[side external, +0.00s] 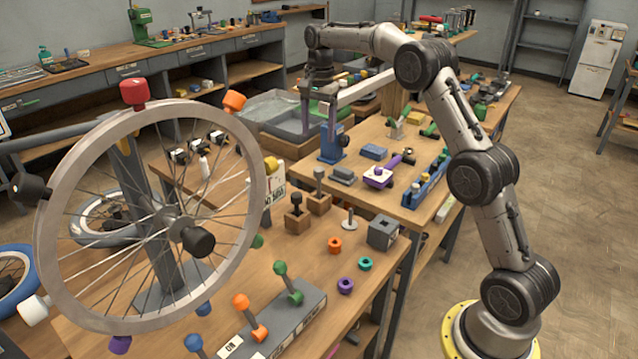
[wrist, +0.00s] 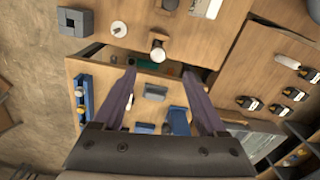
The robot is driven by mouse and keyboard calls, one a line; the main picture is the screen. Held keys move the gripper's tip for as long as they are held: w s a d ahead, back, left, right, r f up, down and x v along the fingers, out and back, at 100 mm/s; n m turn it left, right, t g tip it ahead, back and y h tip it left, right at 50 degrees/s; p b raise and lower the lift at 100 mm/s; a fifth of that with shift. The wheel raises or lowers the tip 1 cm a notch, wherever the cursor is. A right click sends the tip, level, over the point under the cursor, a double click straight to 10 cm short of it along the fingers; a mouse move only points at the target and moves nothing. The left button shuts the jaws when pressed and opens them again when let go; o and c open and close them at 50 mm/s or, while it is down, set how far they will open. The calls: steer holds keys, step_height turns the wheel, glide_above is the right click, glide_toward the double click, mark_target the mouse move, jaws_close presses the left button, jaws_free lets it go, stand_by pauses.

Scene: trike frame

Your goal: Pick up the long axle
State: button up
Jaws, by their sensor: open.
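I cannot tell for certain which part is the long axle. A thin upright metal pin on a round washer (side external: 349,221) stands on the near bench, and it also shows in the wrist view (wrist: 118,29). A purple block (side external: 379,178) with a short rod lies on the farther bench. My gripper (side external: 318,118) is high at the back, beside the blue stand (side external: 332,148). In the wrist view my gripper (wrist: 158,72) has its two fingers wide apart with nothing held between them. The left finger hides part of the bench.
A large spoked wheel (side external: 60,250) stands at the left front. A grey block with a square hole (side external: 384,234) and wooden blocks holding knobbed posts (side external: 318,202) sit on the near bench. A blue rack (side external: 428,188) lies along the farther bench's edge. A gap separates the benches.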

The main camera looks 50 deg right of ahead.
mark_target(319, 169)
steer(key=f, duration=1.4)
steer(key=shift+w+d, duration=0.1)
steer(key=shift+d, duration=0.15)
jaws_close()
